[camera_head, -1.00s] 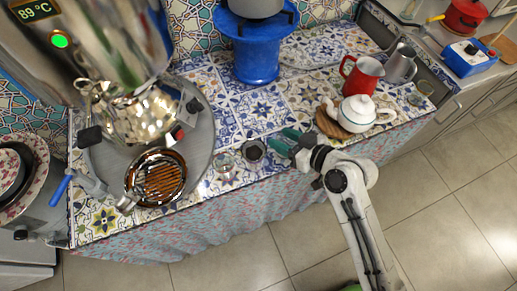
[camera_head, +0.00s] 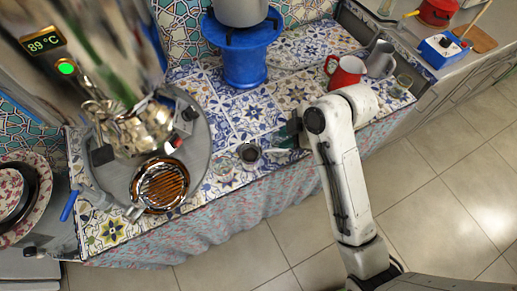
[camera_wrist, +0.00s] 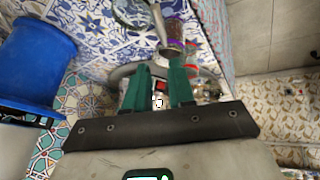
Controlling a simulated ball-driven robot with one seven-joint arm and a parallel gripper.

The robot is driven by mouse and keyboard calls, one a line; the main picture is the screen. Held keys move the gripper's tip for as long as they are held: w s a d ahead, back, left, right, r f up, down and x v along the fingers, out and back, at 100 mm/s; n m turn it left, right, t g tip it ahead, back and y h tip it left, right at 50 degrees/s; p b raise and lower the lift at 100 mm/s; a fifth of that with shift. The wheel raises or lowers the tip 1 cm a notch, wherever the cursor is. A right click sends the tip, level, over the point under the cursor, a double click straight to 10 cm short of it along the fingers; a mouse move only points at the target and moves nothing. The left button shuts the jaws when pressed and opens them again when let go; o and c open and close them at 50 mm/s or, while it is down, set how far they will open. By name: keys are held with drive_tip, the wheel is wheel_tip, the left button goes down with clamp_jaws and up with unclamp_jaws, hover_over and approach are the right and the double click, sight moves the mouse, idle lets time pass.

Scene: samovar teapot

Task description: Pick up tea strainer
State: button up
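A small dark round cup-like item (camera_head: 249,152), which may be the tea strainer, sits near the counter's front edge. In the wrist view, a metal handle-like piece (camera_wrist: 159,28) lies against a small brown and purple item (camera_wrist: 173,32) just beyond my fingertips; I cannot tell which part is the strainer. My gripper (camera_head: 287,135) is low over the counter, right of the dark item and apart from it. Its two green fingers (camera_wrist: 160,72) are apart with nothing clearly held between them. My arm hides part of the counter.
A clear glass (camera_head: 225,164) stands left of the dark item. The samovar (camera_head: 135,130) and a round chrome bowl with brown slats (camera_head: 160,186) are further left. A blue stand (camera_head: 245,62) is behind; a red mug (camera_head: 344,72) and metal jug (camera_head: 380,58) are right.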

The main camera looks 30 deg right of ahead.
hover_over(272, 150)
drive_tip(key=s+d, duration=0.2)
wheel_tip(272, 150, down, 3)
drive_tip(key=shift+n+g+h, duration=0.3)
drive_tip(key=shift+p+x, duration=0.65)
drive_tip(key=shift+x, duration=2.5)
drive_tip(key=shift+s, duration=0.1)
clamp_jaws()
